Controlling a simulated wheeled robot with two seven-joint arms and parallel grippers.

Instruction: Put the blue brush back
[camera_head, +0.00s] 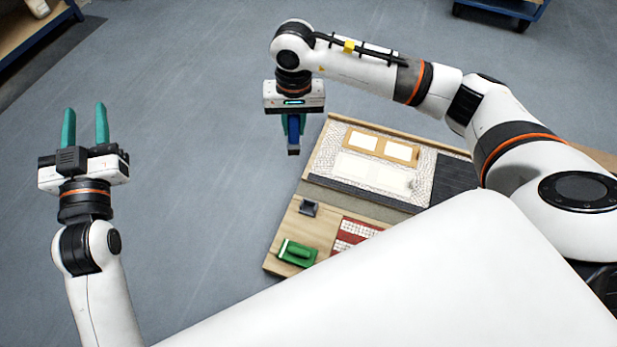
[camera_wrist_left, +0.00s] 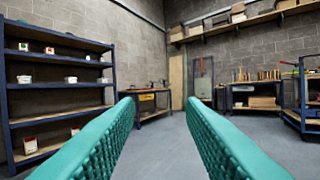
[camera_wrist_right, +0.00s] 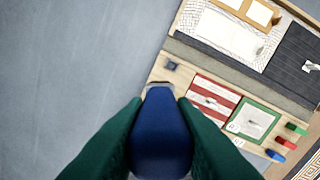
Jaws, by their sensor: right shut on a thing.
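My right gripper (camera_head: 293,122) points down and is shut on the blue brush (camera_head: 294,140). It holds the brush upright in the air, left of the work table in the head view. In the right wrist view the brush's blue body (camera_wrist_right: 161,135) sits between the green fingers, and its far end is only partly visible. A small dark holder (camera_head: 308,207) stands on the wooden strip at the table's left side; it also shows in the right wrist view (camera_wrist_right: 171,65). Whether it belongs to the brush, I cannot tell. My left gripper (camera_head: 85,112) is open and empty, away from the table.
White and dark mosaic panels (camera_head: 437,180) lie behind. Small green (camera_wrist_right: 296,129), red (camera_wrist_right: 286,143) and blue (camera_wrist_right: 275,155) items lie at the right. The floor left of the table is clear.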

